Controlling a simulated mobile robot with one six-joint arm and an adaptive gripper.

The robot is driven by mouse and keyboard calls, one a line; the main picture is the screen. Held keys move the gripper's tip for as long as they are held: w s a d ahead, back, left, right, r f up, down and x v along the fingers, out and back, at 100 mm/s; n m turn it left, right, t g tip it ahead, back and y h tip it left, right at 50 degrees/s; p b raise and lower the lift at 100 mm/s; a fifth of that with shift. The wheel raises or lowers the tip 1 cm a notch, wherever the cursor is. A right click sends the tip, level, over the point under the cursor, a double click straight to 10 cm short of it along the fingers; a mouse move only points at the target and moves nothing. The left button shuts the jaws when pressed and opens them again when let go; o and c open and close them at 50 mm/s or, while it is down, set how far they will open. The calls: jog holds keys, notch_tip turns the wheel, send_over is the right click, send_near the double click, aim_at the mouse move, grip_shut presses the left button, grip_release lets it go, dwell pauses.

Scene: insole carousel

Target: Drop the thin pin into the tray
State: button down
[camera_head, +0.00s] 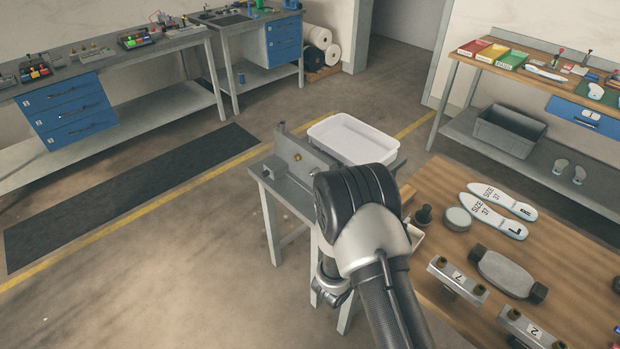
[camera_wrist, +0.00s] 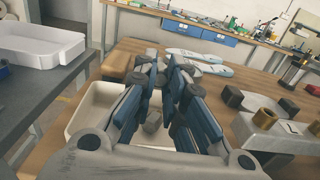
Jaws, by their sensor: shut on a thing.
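My gripper (camera_wrist: 168,72) shows in the wrist view with its blue-sided fingers pointing away over the wooden bench. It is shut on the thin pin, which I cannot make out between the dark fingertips. A white, empty-looking tray (camera_wrist: 40,46) is at the left in the wrist view, on the grey stand. It also shows in the head view (camera_head: 350,162), behind my arm. A small cream tray (camera_wrist: 90,105) lies below the fingers at the bench's left edge, with grey pieces in it, partly covered by my gripper. My arm hides the fingers in the head view.
The wooden bench (camera_head: 440,190) carries two insoles (camera_head: 495,208), a round grey puck (camera_head: 458,219), a dark knob (camera_head: 424,214) and metal blocks with numbers (camera_head: 457,281). An upright plate (camera_head: 305,152) stands on the grey stand. The floor at left is open.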

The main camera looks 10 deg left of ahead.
jog(key=c, duration=1.6)
grip_release()
jog(key=shift+o, duration=0.2)
jog(key=v, duration=1.2)
